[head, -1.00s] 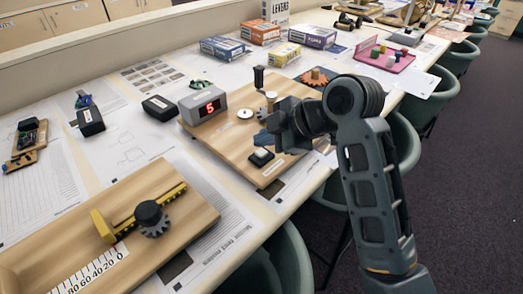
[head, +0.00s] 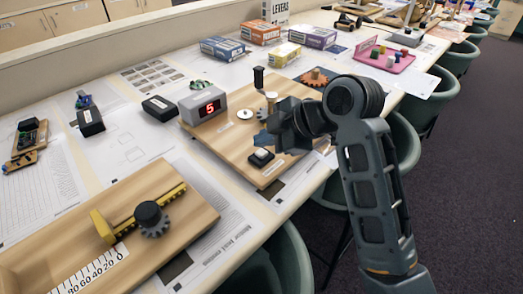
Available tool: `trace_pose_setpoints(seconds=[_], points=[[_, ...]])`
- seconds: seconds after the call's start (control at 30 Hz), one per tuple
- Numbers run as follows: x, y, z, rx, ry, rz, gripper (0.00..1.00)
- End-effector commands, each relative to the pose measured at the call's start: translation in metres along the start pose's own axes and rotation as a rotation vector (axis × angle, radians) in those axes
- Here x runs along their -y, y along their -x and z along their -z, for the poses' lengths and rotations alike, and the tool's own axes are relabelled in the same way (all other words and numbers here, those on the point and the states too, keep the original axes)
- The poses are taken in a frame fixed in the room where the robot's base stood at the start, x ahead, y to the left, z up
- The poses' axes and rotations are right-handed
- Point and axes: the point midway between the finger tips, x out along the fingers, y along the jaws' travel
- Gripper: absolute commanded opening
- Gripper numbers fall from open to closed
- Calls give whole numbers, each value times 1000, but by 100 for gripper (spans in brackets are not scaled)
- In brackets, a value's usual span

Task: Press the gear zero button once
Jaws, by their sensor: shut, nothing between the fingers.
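The gear board (head: 228,150) is a wooden board near the middle of the table in the head view. A grey counter box (head: 203,106) on it shows a red 5. A black crank handle (head: 258,77) and gears (head: 270,97) stand behind. My gripper (head: 270,137) is shut and empty, over the board just behind and above the button. The fingertips are dark and partly hidden, and I cannot tell whether they touch anything.
A rack-and-pinion board (head: 190,220) lies at front left. Black boxes (head: 160,108) and paper sheets lie left of the gear board. Colored cartons (head: 222,48) and a pink tray (head: 385,57) stand farther back. Green chairs (head: 285,262) line the table's right edge.

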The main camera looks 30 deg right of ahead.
Motion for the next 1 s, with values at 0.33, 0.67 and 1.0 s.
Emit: trace_pose_setpoints(seconds=[0.33, 0.67, 1.0], points=[[0, 0, 0, 0, 0, 0, 0], [3, -4, -3, 0, 0, 0, 0], [4, -6, -4, 0, 0, 0, 0]])
